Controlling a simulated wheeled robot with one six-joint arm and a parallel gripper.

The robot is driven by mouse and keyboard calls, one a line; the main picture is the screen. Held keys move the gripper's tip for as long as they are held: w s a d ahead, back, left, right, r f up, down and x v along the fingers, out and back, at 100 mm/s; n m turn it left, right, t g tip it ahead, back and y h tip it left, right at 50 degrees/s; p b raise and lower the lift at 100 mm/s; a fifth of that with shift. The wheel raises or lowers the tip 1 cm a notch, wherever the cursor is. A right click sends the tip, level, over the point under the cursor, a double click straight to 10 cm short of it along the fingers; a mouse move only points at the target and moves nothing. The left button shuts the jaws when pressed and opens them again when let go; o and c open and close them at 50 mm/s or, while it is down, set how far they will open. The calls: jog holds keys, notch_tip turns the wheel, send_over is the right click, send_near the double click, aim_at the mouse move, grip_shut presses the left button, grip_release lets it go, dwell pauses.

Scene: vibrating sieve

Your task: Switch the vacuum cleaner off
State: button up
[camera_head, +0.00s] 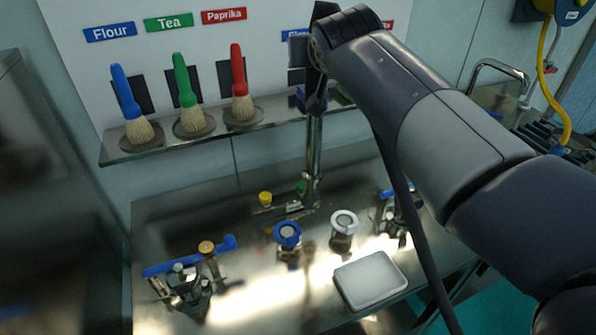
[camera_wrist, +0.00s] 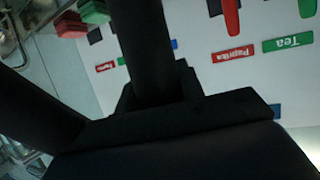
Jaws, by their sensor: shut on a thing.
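My gripper (camera_head: 316,98) is at the right part of the wall shelf, below the end of my arm. It is shut on the top of an upright shiny metal tube (camera_head: 313,150). The tube runs down to a wide flat foot (camera_head: 288,209) at the back of the steel bench. A dark hose (camera_head: 402,205) hangs beside my arm and runs down past the bench. In the wrist view, dark gripper parts (camera_wrist: 145,45) fill much of the picture, and the grip itself is hard to make out. I cannot pick out the vacuum cleaner's body or its switch.
Blue (camera_head: 123,95), green (camera_head: 184,82) and red (camera_head: 238,72) brushes stand on the shelf (camera_head: 165,150). The steel bench (camera_head: 235,225) holds a white tray (camera_head: 370,279), blue-topped (camera_head: 287,235) and white-topped (camera_head: 343,222) fittings, and a blue-handled clamp (camera_head: 187,275). A yellow hose (camera_head: 543,50) hangs at the right.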

aim_at(316, 79)
notch_tip(316, 79, down, 5)
jog(key=shift+s+d+r, duration=0.1)
jog(key=shift+r, duration=0.1)
jog(key=shift+f+b, duration=0.45)
jog(key=shift+f, duration=1.8)
jog(key=shift+f, duration=0.15)
jog(key=o, duration=1)
